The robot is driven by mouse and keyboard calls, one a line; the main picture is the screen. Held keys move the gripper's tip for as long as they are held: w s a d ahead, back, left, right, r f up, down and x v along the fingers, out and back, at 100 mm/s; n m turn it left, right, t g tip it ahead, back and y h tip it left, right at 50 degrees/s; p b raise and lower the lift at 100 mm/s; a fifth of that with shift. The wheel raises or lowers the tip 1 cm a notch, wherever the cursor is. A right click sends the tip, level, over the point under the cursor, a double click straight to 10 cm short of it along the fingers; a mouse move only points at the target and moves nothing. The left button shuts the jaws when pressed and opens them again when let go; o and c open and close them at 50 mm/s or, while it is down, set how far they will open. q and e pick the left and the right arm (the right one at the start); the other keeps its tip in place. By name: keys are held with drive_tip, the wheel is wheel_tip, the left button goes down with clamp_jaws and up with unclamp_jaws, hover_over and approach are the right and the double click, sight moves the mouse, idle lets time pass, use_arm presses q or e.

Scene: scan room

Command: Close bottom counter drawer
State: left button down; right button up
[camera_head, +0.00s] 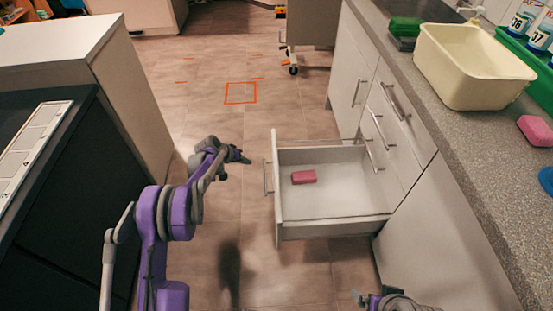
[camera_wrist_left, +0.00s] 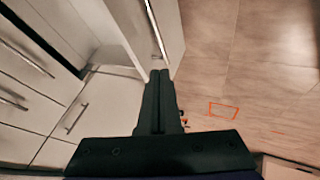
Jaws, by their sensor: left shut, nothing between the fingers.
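The bottom counter drawer (camera_head: 335,205) is pulled well out of the right-hand counter, with its pale front panel (camera_head: 276,205) and bar handle (camera_head: 268,177) facing left. A pink block (camera_head: 303,177) lies inside it. My left gripper (camera_head: 246,157) is shut and empty, just left of the drawer front near the handle; whether it touches is not clear. In the left wrist view, the shut fingers (camera_wrist_left: 160,76) point toward a pale panel with a bar handle (camera_wrist_left: 156,28). My right gripper (camera_head: 358,297) shows only partly at the bottom edge, and its jaws cannot be made out.
Closed drawers with bar handles (camera_head: 395,100) sit above the open one. The grey countertop (camera_head: 470,165) holds a cream basin (camera_head: 470,65) and a pink sponge (camera_head: 536,130). A dark-topped counter (camera_head: 75,150) stands at left. The floor between has an orange taped square (camera_head: 240,93).

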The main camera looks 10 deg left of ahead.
use_arm(q)
drive_tip(key=w+f, duration=0.1)
drive_tip(key=b, duration=0.3)
approach(265, 171)
drive_tip(key=w+f, duration=0.4)
drive_tip(key=d, duration=0.3)
drive_tip(key=shift+w+d+r, duration=0.15)
drive_tip(key=shift+w+d, duration=0.05)
drive_tip(key=shift+w+d+r, duration=0.1)
drive_tip(key=shift+w+d, duration=0.1)
drive_tip(key=shift+d, duration=0.5)
